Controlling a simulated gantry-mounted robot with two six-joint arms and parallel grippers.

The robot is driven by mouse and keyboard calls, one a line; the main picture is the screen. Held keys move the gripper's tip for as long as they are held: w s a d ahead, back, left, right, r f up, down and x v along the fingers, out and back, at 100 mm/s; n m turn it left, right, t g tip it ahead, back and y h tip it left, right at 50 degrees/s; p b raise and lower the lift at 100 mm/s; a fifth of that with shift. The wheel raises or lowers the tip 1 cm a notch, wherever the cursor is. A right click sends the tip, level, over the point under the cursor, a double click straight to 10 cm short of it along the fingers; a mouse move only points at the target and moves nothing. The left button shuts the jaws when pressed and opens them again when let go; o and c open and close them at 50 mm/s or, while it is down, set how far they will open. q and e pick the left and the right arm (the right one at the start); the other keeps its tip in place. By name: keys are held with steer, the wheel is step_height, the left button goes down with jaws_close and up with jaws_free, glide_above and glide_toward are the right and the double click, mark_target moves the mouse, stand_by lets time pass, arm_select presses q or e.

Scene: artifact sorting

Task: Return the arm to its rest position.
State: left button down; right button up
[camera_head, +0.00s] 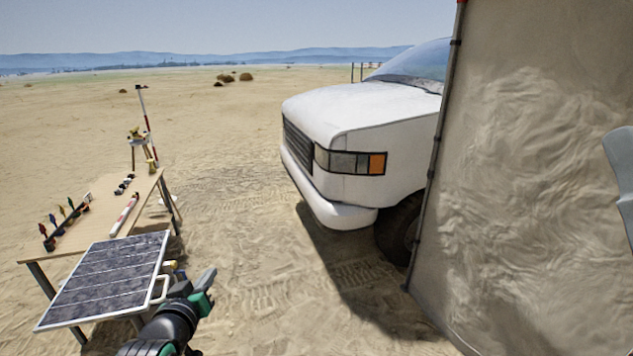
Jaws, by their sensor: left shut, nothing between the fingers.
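My left arm comes in at the bottom of the head view, black with green parts. Its gripper (206,283) points up and to the right, with its fingers shut and nothing visible between them. The gripper is in front of the sandy ground, just right of the solar panel's white handle. My right gripper is not in view; only a grey piece shows at the right edge, and I cannot tell what it is.
A solar panel (105,279) leans at the near end of a wooden table (90,217) with small items on it. A white truck (352,122) stands in the middle. A tan canvas sheet (535,190) fills the right. Sand between table and truck is clear.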

arm_select(q)
steer(key=s+d+r+m+t+h, duration=0.1)
steer(key=s+d+r+t, duration=0.1)
steer(key=r, duration=0.6)
steer(key=s+d+r+t, duration=0.2)
steer(key=d+r, duration=0.1)
steer(key=r, duration=0.4)
steer(key=s+d+r+m+t+h, duration=0.15)
steer(key=s+r+t, duration=0.25)
steer(key=s+r, duration=0.7)
steer(key=s+d+r+m+t+h, duration=0.15)
steer(key=s+r+t, duration=0.35)
steer(key=s+r, duration=0.55)
step_height(320, 180, up, 14)
steer(key=m+p, duration=0.1)
steer(key=p, duration=1.3)
steer(key=shift+s+a+f, duration=0.15)
steer(key=shift+s+f, duration=0.05)
steer(key=shift+s, duration=0.15)
